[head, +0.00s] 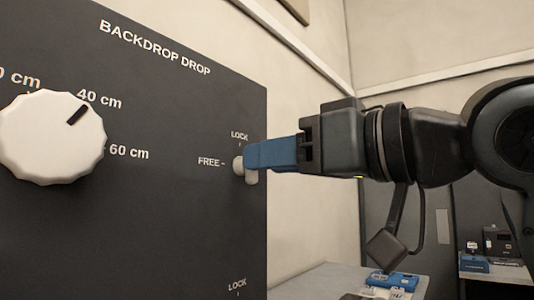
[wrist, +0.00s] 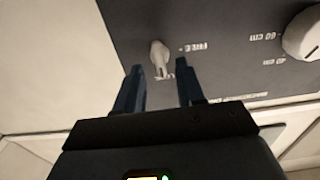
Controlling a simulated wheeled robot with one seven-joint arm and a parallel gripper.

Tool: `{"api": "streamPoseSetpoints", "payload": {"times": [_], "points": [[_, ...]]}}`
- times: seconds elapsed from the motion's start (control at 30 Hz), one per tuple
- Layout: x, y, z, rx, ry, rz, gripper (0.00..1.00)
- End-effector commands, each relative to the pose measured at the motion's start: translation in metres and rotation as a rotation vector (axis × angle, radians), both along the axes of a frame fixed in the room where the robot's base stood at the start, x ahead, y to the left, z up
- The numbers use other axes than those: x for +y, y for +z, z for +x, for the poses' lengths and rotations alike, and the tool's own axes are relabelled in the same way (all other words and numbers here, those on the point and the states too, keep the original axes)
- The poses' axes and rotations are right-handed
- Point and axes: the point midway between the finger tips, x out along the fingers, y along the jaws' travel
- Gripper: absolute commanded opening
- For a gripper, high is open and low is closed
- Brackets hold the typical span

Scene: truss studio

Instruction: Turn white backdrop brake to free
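The white backdrop brake (head: 252,177) is a small lever knob on a dark panel, beside the words FREE and LOCK. In the head view my blue fingers cover its upper part. In the wrist view, where the panel is upside down, the brake (wrist: 160,57) shows whole, and its narrow end points roughly toward LOCK, not toward FREE. My gripper (head: 250,156) reaches in from the right. Its two fingers (wrist: 160,68) stand apart, one on each side of the brake's narrow end. Gaps show between fingers and brake; contact is not clear.
The dark panel (head: 150,225) carries a large white dial (head: 50,140) marked in cm, its black mark toward 40 cm. A second LOCK label sits lower on the panel. A table with a blue item (head: 393,281) stands at the lower right. Pale walls are behind.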

Motion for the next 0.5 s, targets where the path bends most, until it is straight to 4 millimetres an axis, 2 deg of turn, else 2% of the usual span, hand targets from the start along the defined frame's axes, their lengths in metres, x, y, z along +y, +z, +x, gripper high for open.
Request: {"api": "streamPoseSetpoints", "payload": {"times": [0.2,0.47,0.5], "points": [[0.0128,0.0004,0.0099,-0.001,0.0,0.001,0.38],[0.0138,-0.0001,0.0106,-0.001,0.0,0.0,0.38],[0.0138,-0.0001,0.0106,-0.001,0.0,0.001,0.35]]}}
